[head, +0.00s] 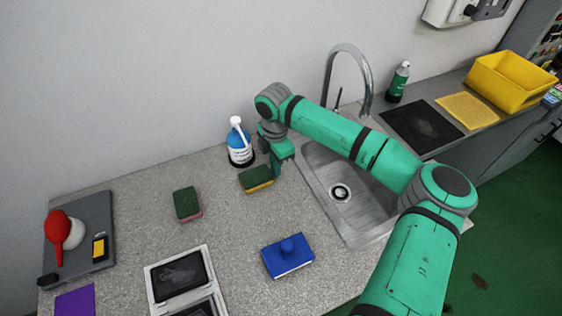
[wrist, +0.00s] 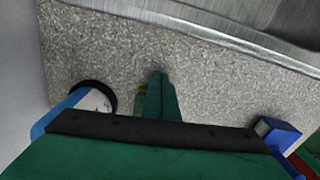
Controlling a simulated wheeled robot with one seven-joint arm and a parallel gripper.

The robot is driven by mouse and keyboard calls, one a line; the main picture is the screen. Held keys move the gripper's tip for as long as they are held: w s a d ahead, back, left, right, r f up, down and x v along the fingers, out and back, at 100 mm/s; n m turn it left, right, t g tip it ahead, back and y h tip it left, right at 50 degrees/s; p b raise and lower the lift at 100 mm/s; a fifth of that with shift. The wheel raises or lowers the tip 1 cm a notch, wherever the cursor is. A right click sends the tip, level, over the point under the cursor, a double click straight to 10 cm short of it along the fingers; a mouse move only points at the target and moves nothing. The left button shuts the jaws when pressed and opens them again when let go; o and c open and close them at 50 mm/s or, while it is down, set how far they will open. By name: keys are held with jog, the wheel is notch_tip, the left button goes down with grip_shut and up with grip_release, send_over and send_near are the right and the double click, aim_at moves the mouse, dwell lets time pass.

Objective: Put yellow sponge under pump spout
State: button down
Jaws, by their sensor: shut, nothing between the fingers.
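The yellow sponge (head: 258,184) with a dark green top lies flat on the counter, just in front and slightly right of the pump bottle. A sliver of it shows in the wrist view (wrist: 140,101), mostly hidden behind my gripper. The pump bottle (head: 240,155) is white and blue with a white spout; its base also shows in the wrist view (wrist: 92,100). My gripper (head: 277,171) points down at the sponge's right end, close beside it. In the wrist view its fingers (wrist: 160,95) are shut with nothing between them. Whether they touch the sponge I cannot tell.
The metal sink (head: 345,210) with a tall tap (head: 368,80) lies right of my gripper. A pink and green sponge (head: 187,205) lies to the left. A blue block with a knob (head: 287,257) sits in front. Bare counter separates them.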

aim_at(259, 177)
jog(key=shift+a, duration=0.25)
jog(key=shift+s+a, duration=0.3)
jog(key=shift+a, duration=0.2)
jog(key=shift+s+a, duration=0.25)
jog(key=shift+a, duration=0.25)
jog(key=shift+d, duration=0.1)
